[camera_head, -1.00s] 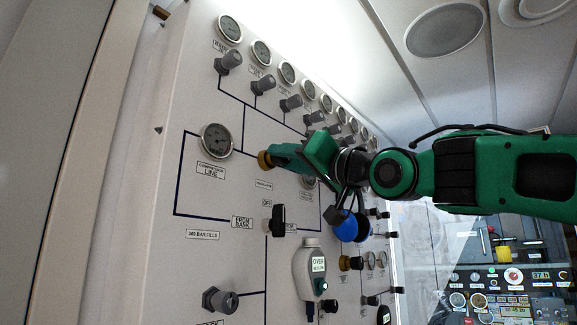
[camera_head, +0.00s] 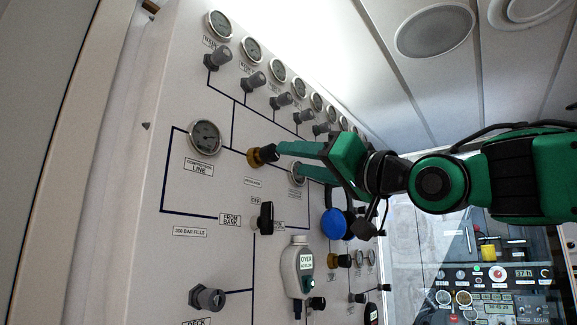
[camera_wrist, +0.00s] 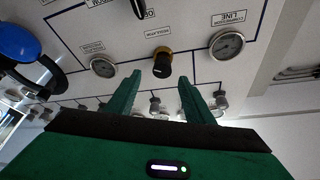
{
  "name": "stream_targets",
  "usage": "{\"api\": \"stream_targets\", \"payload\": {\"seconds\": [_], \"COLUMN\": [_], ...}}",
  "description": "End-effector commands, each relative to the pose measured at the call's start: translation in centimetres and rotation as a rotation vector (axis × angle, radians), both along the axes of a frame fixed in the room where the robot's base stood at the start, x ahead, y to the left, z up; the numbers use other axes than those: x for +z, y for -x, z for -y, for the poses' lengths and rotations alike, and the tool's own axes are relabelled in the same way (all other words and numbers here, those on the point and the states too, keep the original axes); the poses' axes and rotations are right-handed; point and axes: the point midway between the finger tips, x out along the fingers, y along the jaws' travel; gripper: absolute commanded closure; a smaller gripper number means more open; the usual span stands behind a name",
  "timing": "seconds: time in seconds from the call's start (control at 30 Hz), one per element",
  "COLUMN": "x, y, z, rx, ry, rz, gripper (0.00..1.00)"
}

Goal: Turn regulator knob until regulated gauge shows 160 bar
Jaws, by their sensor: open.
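The regulator knob (camera_head: 254,156) is brass with a black cap and stands out from the grey panel. In the wrist view the knob (camera_wrist: 162,65) lies ahead of and between my fingers. My gripper (camera_wrist: 158,82) is open and empty, with its green fingertips just short of the knob. In the head view my gripper (camera_head: 285,151) reaches in from the right. The small gauge beside the knob (camera_head: 298,177), likely the regulated one, is partly covered by my fingers. It shows whole in the wrist view (camera_wrist: 103,67), but its reading is too small to tell.
The compressor line gauge (camera_head: 204,137) is left of the knob. Below are a black selector handle (camera_head: 265,217) and a hanging grey-green device (camera_head: 297,266). A blue round part (camera_head: 334,224) is below my wrist. Gauges and grey knobs (camera_head: 254,81) line the top.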

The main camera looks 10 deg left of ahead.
Motion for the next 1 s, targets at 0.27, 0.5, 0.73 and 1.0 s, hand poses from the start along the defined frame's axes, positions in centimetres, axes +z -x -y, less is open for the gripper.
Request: {"api": "stream_targets", "payload": {"seconds": [0.27,0.5,0.73,1.0], "x": [-1.2,-1.3,-1.3,-1.3], "y": [1.4,1.6,1.6,1.6], "z": [2.6,2.9,2.9,2.9], "rx": [-0.002,-0.001,-0.001,-0.001], "ry": [-0.001,-0.001,-0.001,-0.001], "rz": [-0.001,-0.001,-0.001,-0.001], "gripper": [0.52,0.52,0.52,0.52]}}
